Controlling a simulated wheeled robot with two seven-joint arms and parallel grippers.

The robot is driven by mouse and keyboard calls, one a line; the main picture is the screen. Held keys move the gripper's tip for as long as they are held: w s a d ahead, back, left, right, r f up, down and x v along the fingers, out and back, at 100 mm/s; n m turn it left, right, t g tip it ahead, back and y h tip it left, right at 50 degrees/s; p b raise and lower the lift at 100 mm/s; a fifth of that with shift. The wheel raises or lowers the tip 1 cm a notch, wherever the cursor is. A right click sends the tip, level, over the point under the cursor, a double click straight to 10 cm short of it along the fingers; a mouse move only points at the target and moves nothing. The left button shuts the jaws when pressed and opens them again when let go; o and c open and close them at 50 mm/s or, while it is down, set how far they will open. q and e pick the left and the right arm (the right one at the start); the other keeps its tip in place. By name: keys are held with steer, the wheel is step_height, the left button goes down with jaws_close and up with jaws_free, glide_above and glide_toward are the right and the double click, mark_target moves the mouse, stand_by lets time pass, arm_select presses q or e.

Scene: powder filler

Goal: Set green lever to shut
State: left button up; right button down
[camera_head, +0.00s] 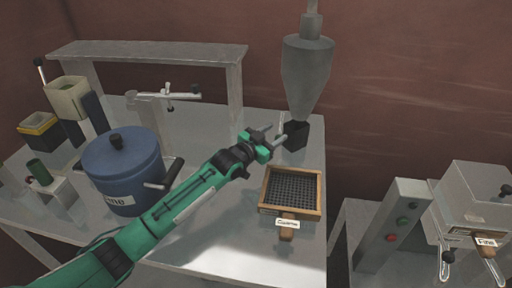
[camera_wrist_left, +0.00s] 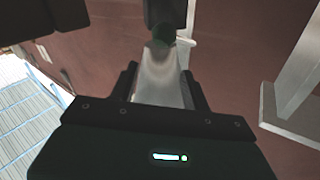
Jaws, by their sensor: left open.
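My left gripper (camera_head: 268,138) reaches in from the left in the head view, open, with its fingers just left of the black cup under the grey hopper (camera_head: 308,70). In the left wrist view my left gripper's jaws (camera_wrist_left: 160,85) stand apart, and the grey hopper (camera_wrist_left: 160,75) appears behind them. A small dark green round end (camera_wrist_left: 162,37), apparently the green lever's knob, shows near the hopper's narrow end. I cannot tell whether it touches the fingers. In the head view the lever cannot be made out clearly, nor its setting. My right gripper is not in view.
A black cup (camera_head: 295,135) stands beneath the hopper. A wood-framed sieve (camera_head: 291,191) lies nearby on the metal table, and a blue lidded pot (camera_head: 122,172) stands left of my arm. A raised shelf (camera_head: 150,50) is behind. A separate button post (camera_head: 396,222) stands at right.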

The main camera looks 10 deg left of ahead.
arm_select(q)
steer(key=b+v, duration=0.1)
steer(key=v, duration=0.7)
steer(key=shift+s, duration=0.3)
steer(key=shift+a, duration=0.15)
